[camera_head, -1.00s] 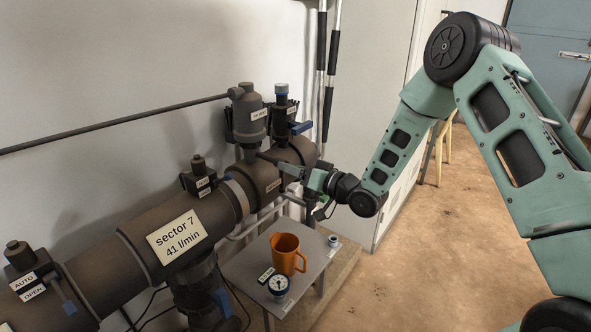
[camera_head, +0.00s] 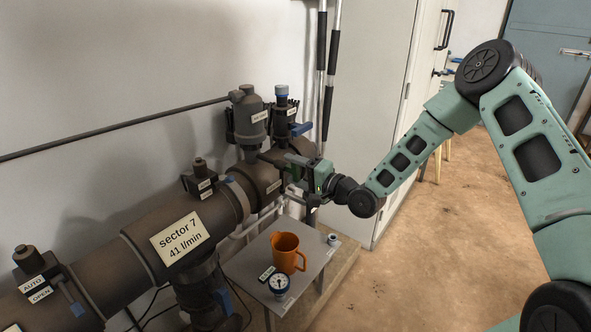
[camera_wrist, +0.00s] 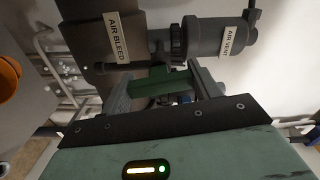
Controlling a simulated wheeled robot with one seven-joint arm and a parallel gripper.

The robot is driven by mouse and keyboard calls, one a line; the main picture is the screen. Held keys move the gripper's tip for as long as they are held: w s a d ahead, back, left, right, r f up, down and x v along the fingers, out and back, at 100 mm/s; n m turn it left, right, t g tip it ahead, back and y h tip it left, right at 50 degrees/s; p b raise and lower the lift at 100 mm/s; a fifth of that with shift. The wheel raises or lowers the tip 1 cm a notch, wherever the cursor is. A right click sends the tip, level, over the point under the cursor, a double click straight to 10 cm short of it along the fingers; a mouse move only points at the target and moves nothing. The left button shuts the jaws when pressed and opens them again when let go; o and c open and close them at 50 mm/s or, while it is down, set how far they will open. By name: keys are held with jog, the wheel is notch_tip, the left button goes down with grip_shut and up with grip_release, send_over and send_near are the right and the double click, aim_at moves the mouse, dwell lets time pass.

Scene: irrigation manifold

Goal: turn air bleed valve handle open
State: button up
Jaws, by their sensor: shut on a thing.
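The air bleed valve handle (camera_wrist: 160,86) is a dark green bar in the wrist view, lying between my gripper's two grey fingers. My gripper (camera_wrist: 158,76) is shut on it, just below the AIR BLEED label (camera_wrist: 117,38) on the dark pipe. In the head view my gripper (camera_head: 281,163) is at the right end of the big pipe, below the grey air vent (camera_head: 248,117). There its body and fingers mostly hide the handle, so I cannot tell the handle's exact angle.
The large brown manifold pipe (camera_head: 140,255) runs along the wall. The floor to the right is clear.

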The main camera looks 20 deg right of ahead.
jog(key=shift+d+m, duration=0.1)
jog(key=shift+m, duration=0.7)
jog(key=o, duration=1)
jog(key=b+v, duration=0.1)
jog(key=v, duration=1.6)
jog(key=shift+s+b, duration=0.15)
jog(key=shift+b, duration=0.25)
